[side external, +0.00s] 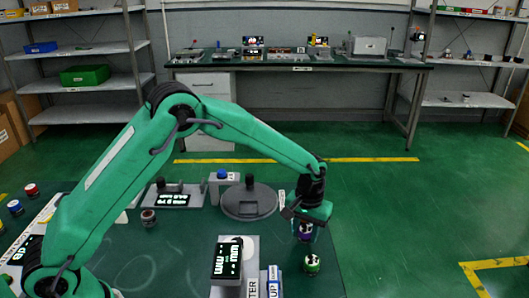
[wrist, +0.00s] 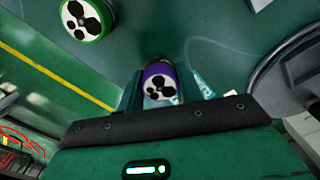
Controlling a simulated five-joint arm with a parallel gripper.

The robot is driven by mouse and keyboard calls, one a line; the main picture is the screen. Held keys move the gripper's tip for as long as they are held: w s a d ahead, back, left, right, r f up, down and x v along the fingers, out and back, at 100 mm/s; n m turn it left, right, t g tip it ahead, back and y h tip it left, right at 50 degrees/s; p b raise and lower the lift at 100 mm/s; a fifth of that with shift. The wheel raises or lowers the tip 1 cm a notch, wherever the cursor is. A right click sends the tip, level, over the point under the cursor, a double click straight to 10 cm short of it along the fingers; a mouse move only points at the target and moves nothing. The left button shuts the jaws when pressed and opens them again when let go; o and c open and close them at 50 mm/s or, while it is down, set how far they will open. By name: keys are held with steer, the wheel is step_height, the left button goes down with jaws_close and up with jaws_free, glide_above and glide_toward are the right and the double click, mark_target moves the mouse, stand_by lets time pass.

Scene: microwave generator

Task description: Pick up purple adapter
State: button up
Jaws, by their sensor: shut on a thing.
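The purple adapter (wrist: 159,84) is a short cylinder with a purple rim and a white face with black marks. In the wrist view it sits between the two fingers of my gripper (wrist: 162,92), which is shut on it. In the side view my gripper (side external: 305,222) hangs at the right of the green mat, and the purple adapter (side external: 305,236) shows just below the fingers. Whether its underside touches the mat is hard to tell.
A green adapter (side external: 312,263) stands on the mat close in front; it also shows in the wrist view (wrist: 84,18). A round grey plate (side external: 249,203) lies left of my gripper. A grey box with a display (side external: 227,262) stands front left.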

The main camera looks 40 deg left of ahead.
step_height(320, 180, up, 3)
steer(key=shift+f, duration=0.15)
steer(key=s+d+r, duration=0.6)
steer(key=s+d, duration=0.2)
steer(key=shift+s+r, duration=0.3)
steer(key=shift+r, duration=0.1)
steer(key=s+a+r+m, duration=0.1)
steer(key=a+r, duration=0.3)
steer(key=a, duration=0.8)
steer(key=s+a+r+m, duration=0.15)
steer(key=a+r, duration=0.25)
steer(key=a, duration=0.7)
steer(key=w+d+f+n, duration=0.1)
steer(key=d+f, duration=0.3)
steer(key=d, duration=0.7)
steer(key=w+d+f+n, duration=0.1)
steer(key=d+f, duration=0.3)
steer(key=d, duration=0.8)
steer(key=shift+w, duration=0.3)
steer(key=shift+a+n, duration=0.1)
steer(key=shift+n, duration=0.15)
